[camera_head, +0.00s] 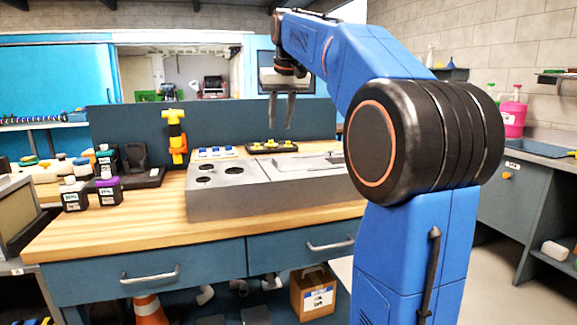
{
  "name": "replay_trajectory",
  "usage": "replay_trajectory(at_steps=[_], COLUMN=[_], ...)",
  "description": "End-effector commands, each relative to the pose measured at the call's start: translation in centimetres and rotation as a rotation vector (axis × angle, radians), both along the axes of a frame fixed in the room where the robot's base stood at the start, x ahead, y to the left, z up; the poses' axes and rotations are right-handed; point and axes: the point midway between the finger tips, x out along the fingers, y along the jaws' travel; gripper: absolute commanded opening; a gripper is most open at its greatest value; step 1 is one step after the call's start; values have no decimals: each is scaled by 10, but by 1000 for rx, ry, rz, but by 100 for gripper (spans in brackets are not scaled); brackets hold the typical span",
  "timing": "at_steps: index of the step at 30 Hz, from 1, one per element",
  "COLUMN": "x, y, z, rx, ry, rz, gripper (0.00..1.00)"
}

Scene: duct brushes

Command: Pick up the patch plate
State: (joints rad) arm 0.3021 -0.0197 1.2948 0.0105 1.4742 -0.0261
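A grey metal duct box (270,200) sits on the wooden workbench, with several dark round holes in the left part of its top. A thin flat grey piece (305,162) lies on the right part of the top. It may be the patch plate, but I cannot tell for sure. My gripper (282,126) hangs pointing down above the back of the box, well clear of it. Its two fingers are apart with nothing between them. My blue arm hides the right end of the box.
A blue back panel (130,125) stands behind. The bench's front left is clear.

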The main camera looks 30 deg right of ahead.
Motion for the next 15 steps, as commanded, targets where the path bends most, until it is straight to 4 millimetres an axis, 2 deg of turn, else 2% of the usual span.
replay_trajectory(at_steps=[9, 15], x=[20, 28], y=[-5, -8], z=[-53, -72], rx=[1, 0], ry=[2, 1], rz=[0, 0], gripper=[27, 27])
